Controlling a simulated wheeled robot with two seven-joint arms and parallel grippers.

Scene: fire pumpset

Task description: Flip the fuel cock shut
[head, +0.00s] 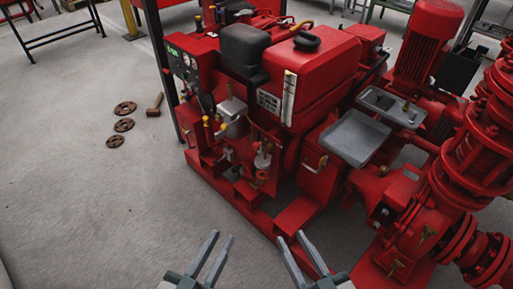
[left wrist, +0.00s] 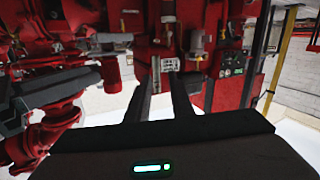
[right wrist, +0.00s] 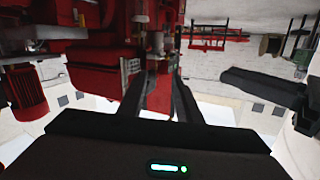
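The red pump engine (head: 300,75) stands in the middle of the head view. Its near side carries a grey filter-like unit (head: 231,118) and small fittings with brass or red parts, including a pale fitting with a red part (head: 262,160). I cannot tell for sure which small lever is the fuel cock. My left gripper (head: 222,236) is open and empty, in front of the red base frame; its fingers also show in the left wrist view (left wrist: 158,90). My right gripper (head: 289,236) is open and empty to its right; its fingers also show in the right wrist view (right wrist: 160,80). Neither touches anything.
A red base frame (head: 228,205) runs below the engine. A grey tray (head: 355,138) and red pump with pipes (head: 420,205) stand at the right. The floor at left is mostly clear.

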